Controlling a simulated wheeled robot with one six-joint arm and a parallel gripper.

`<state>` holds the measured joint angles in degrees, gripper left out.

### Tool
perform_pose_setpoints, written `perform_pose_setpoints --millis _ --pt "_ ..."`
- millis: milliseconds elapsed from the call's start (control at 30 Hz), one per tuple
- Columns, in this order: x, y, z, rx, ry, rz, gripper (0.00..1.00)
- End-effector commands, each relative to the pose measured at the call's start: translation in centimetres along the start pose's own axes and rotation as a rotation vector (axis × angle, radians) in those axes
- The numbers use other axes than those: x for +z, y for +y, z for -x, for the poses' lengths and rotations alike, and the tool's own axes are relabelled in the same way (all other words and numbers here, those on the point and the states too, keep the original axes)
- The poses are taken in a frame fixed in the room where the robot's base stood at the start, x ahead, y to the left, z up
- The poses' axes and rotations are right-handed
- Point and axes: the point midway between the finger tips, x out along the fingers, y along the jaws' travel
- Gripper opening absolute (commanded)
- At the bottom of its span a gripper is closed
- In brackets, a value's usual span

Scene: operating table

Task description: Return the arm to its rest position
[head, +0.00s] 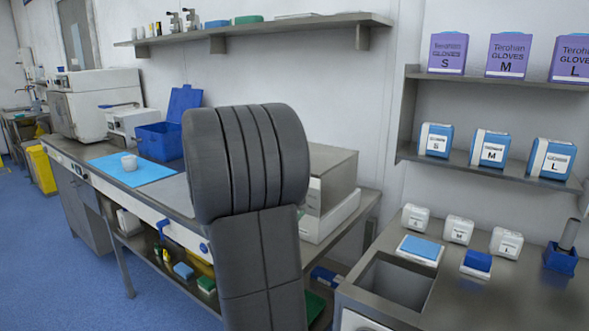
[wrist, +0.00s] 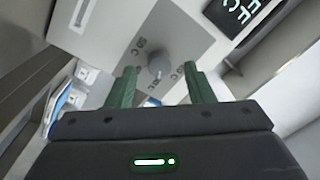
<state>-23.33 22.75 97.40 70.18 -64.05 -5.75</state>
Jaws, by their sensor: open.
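My gripper (wrist: 163,90) shows in the wrist view with two green fingers set well apart and nothing between them. Beyond the fingers is a grey control panel with a round knob (wrist: 159,65) and a dark display (wrist: 238,12). I cannot tell how far the fingers are from the panel. In the head view my gripper is not visible. A large dark grey ribbed padded shape fills the middle of the head view and hides part of the bench; I cannot tell whether the arm is behind it.
A wall shelf (head: 270,27) runs above. Glove boxes (head: 492,149) and a counter with an opening (head: 398,282) stand at right.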

Motion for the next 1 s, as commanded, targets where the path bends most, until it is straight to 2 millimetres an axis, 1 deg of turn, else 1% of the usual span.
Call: perform_pose_setpoints --millis 33,200,500,600,667,767,1000 --pt "0.0 0.1 -0.6 0.002 0.002 0.0 0.48" --pt "0.0 0.1 -1.3 0.001 0.0 0.0 0.48" --pt "0.0 0.0 -1.3 0.001 0.0 0.001 0.48" --pt "0.0 0.0 -1.1 0.0 -0.001 0.001 0.48" --pt "0.1 0.0 -0.6 -0.001 -0.001 0.001 0.48" --pt "0.1 -0.1 0.6 -0.003 -0.002 -0.001 0.48" --pt "0.1 0.0 4.9 -0.002 -0.003 -0.001 0.48"
